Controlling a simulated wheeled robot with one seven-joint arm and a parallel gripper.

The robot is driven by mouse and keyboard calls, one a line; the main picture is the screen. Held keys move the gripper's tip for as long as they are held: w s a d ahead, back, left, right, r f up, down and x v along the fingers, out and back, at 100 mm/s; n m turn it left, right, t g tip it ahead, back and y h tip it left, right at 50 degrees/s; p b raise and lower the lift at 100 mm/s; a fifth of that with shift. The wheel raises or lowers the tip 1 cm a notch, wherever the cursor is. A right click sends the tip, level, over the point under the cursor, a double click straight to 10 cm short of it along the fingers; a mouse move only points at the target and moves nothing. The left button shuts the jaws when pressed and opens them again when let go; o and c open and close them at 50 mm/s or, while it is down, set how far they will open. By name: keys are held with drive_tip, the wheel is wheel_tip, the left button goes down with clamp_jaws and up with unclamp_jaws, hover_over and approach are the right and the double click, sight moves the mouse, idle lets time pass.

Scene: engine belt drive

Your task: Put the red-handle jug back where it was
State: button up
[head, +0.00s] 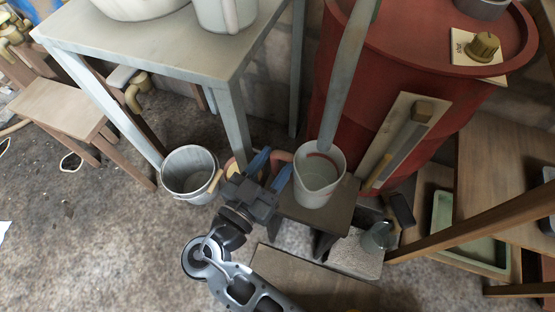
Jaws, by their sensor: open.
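The white jug (316,186) stands upright on a small dark brown stand (336,214) in front of the red drum. It has a red line near its rim, and its red handle (280,156) points left. My gripper (276,160) is at the left of the jug with its blue fingers apart. The fingertips are at the handle, which shows between them; I cannot tell whether they touch it. The lower part of the handle is hidden by the gripper.
A grey-blue strip (346,70) comes down to the jug's rim. A grey bucket (190,172) stands left under the pale table (165,50). The red drum (410,50) is behind, and a glass (377,236) is at the right. Floor is clear at lower left.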

drive_tip(key=v, duration=1.2)
drive_tip(key=shift+p, duration=0.4)
idle(0.7)
